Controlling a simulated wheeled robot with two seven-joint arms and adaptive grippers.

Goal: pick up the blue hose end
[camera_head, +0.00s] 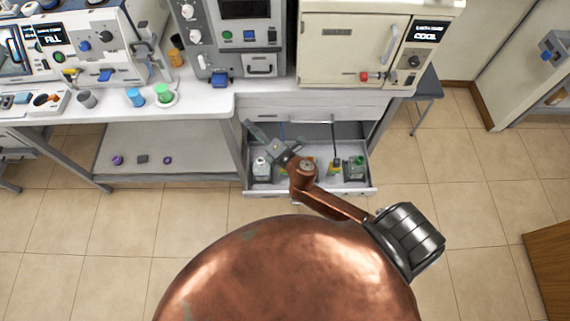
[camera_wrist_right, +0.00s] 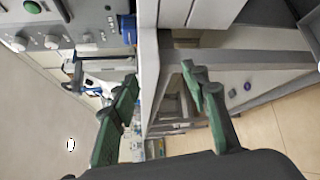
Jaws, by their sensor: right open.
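A thin blue strip (camera_head: 281,130) shows at the back of the open drawer, just beyond my right gripper; it is too small to tell whether it is the blue hose end. My right gripper (camera_head: 255,132) is above the left part of the open drawer, by the bench's front edge. In the right wrist view, its two greenish fingers (camera_wrist_right: 161,85) are apart with nothing held between them. The white bench edge runs behind that gap. A blue block (camera_wrist_right: 130,34) shows at the front of a grey device there. My left gripper is not in view.
The open drawer (camera_head: 310,190) holds several bottles, including a clear one (camera_head: 262,169) and a green-capped one (camera_head: 355,168). Grey and cream machines stand on the white bench (camera_head: 215,105). Blue and green cups stand at left. The tiled floor is clear at left.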

